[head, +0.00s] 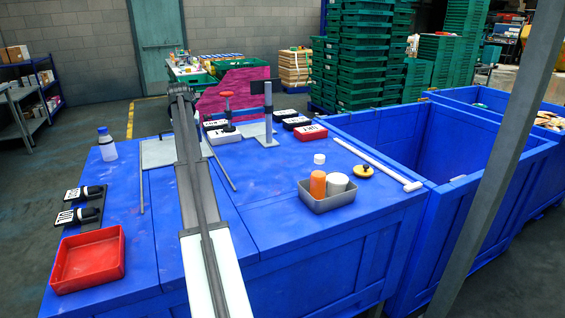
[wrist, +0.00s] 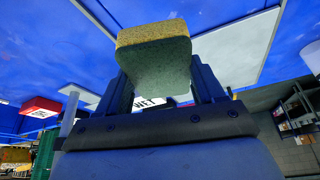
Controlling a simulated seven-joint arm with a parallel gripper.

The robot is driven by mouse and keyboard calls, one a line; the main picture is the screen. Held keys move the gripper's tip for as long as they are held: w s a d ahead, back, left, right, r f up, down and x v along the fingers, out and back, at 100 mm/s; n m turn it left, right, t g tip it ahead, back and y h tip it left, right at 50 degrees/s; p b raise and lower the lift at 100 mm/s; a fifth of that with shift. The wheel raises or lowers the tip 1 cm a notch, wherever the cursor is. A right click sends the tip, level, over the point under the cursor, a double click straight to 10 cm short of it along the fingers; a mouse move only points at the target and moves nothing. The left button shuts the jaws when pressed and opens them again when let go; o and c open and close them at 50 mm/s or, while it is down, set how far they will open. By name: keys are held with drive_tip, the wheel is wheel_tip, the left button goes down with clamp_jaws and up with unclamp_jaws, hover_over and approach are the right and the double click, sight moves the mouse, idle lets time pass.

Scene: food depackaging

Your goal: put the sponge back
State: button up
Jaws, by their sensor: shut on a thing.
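The sponge (wrist: 153,48), with a yellow face and a grey-green side, is in the wrist view. My gripper (wrist: 160,77) is shut on it, with one dark finger at each side. The sponge is held above the blue table (wrist: 45,45); the gap cannot be judged. A label reading "WET" (wrist: 149,103) shows partly between the fingers, beneath the sponge. In the head view my arm runs up the middle of the table, and I cannot make out the sponge or fingers there.
A red tray (head: 64,280) and black labelled items (head: 82,205) are at left. A grey tray (head: 329,203) holds an orange bottle (head: 318,184) and a white container (head: 337,183). A post (head: 268,115) and labelled red box (head: 310,132) stand behind. A blue-capped bottle (head: 107,149) stands far left.

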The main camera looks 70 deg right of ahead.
drive_tip(key=s+d+f+m+g, duration=0.1)
drive_tip(key=s+d+m, duration=0.1)
drive_tip(key=s+d, duration=0.65)
drive_tip(key=s+d+f+m, duration=0.15)
drive_tip(key=s+d, duration=0.35)
drive_tip(key=s, duration=0.7)
drive_tip(key=s+d+m+g, duration=0.1)
drive_tip(key=s+d+m, duration=0.1)
drive_tip(key=s+d, duration=0.65)
drive_tip(key=shift+h, duration=0.3)
drive_tip(key=f, duration=0.3)
drive_tip(key=a+f, duration=0.1)
drive_tip(key=f, duration=0.2)
drive_tip(key=s+f, duration=0.1)
drive_tip(key=f, duration=0.2)
drive_tip(key=shift+a, duration=0.25)
drive_tip(key=shift+f, duration=0.2)
drive_tip(key=o, duration=0.9)
drive_tip(key=shift+o, duration=0.2)
drive_tip(key=shift+r, duration=0.15)
drive_tip(key=v, duration=1.2)
drive_tip(key=shift+w, duration=0.1)
